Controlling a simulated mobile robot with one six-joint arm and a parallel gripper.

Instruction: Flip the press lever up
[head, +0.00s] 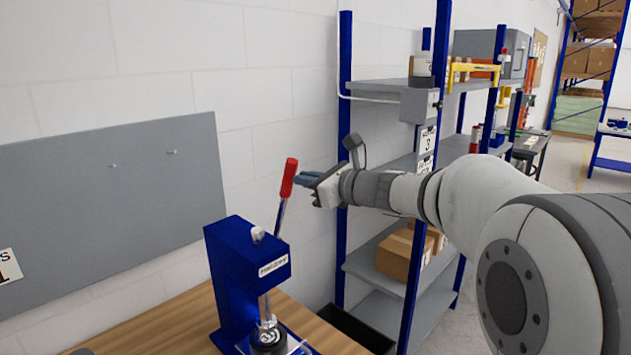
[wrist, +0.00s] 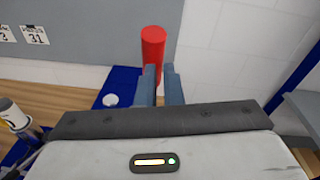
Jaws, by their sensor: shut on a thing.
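The blue press (head: 245,262) stands on the wooden table. Its lever (head: 289,178) has a red grip on a metal rod and points up, leaning slightly right at the top. My gripper (head: 301,179) reaches in from the right at the height of the red grip. In the wrist view, the red grip (wrist: 153,44) rises between and beyond the fingertips of my gripper (wrist: 160,72), which is shut on it. The fingers partly hide the lower part of the lever there. The press body (wrist: 122,78) shows behind the fingers.
The wooden table (head: 185,312) carries the press. A grey board (head: 110,200) hangs on the white wall behind. A blue-post shelf rack (head: 345,130) with cardboard boxes (head: 395,257) stands to the right, close behind my arm. A dark bin (head: 355,328) sits beside the table.

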